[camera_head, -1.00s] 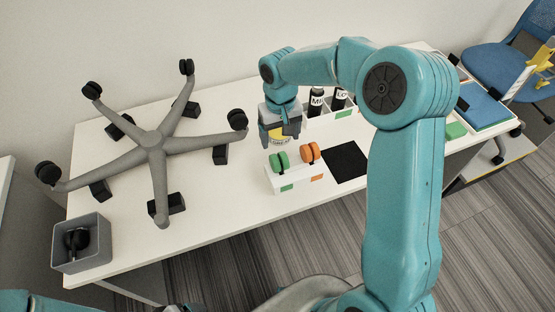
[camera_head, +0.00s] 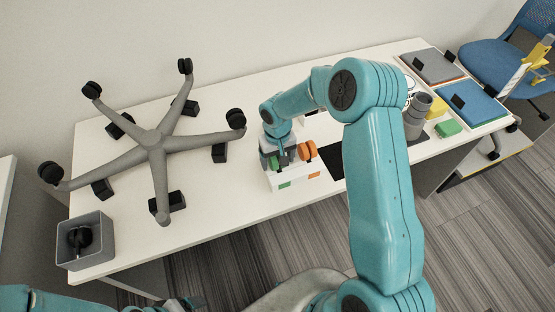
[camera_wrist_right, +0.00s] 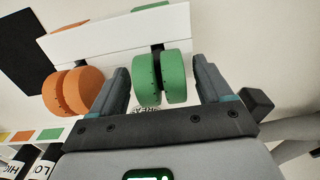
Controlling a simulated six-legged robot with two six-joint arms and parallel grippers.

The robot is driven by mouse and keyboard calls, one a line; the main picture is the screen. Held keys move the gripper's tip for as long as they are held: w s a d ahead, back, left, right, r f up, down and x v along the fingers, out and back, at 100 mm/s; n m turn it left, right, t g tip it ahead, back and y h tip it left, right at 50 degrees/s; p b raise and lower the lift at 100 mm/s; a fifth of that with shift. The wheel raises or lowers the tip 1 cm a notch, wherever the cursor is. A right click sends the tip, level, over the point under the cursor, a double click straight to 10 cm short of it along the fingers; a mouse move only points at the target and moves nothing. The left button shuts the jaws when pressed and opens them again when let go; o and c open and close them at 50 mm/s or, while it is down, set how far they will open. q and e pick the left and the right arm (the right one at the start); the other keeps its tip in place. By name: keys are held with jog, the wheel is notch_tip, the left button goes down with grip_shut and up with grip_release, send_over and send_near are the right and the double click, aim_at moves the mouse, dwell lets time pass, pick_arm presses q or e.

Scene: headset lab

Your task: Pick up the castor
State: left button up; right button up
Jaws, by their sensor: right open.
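A green castor (camera_wrist_right: 163,75) stands in a white holder (camera_head: 297,181) beside an orange castor (camera_head: 307,151). My right gripper (camera_head: 281,160) is open at the green castor. In the right wrist view the green castor's twin wheels lie between the two open fingers (camera_wrist_right: 162,82), with gaps on both sides. In the head view the gripper mostly hides the green castor. A black castor (camera_head: 79,238) lies in a grey bin (camera_head: 98,254) at the table's left front corner. A dark part at the bottom edge may be my left gripper (camera_head: 185,304); its jaws are unclear.
An upturned grey five-legged chair base (camera_head: 155,140) on black blocks fills the table's left half; its front leg has no castor. A black mat (camera_head: 334,164) lies right of the holder. Grey cups (camera_head: 417,110) and trays (camera_head: 465,103) stand at the right.

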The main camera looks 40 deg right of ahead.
jog(key=shift+w+f, duration=0.1)
jog(key=shift+w, duration=0.05)
jog(key=c, duration=0.9)
jog(key=shift+c, duration=0.7)
